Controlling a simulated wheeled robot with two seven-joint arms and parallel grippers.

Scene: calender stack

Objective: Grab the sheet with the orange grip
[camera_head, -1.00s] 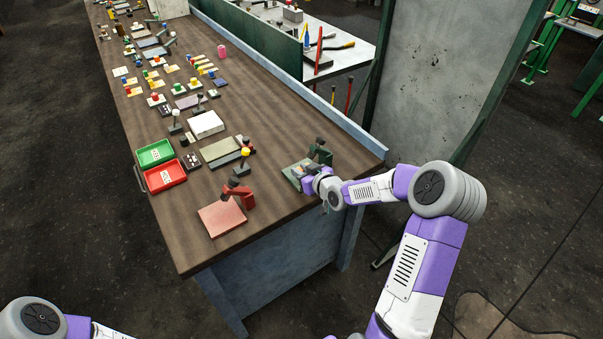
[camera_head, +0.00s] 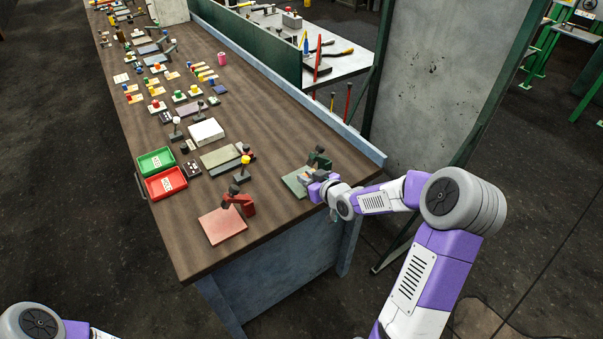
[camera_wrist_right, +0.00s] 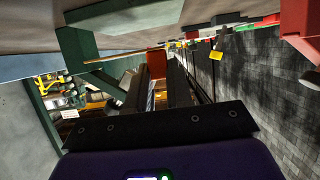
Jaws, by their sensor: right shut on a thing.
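My right gripper (camera_head: 312,179) is at the green press (camera_head: 319,158) on the near right corner of the bench, over the press's pale green plate (camera_head: 293,182). In the right wrist view, an orange grip (camera_wrist_right: 156,63) sits between the two dark fingers of my right gripper (camera_wrist_right: 157,77), which is shut on it. The sheet that the grip belongs to cannot be made out clearly behind the fingers. My left gripper is out of view; only part of my left arm shows at the lower left.
A red press with a pink plate (camera_head: 221,225) stands to the left, near the bench's front edge. Red (camera_head: 166,184) and green (camera_head: 156,161) trays lie beyond it. A low blue-grey rail (camera_head: 345,134) runs along the right edge. Bare bench (camera_head: 268,195) lies between the presses.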

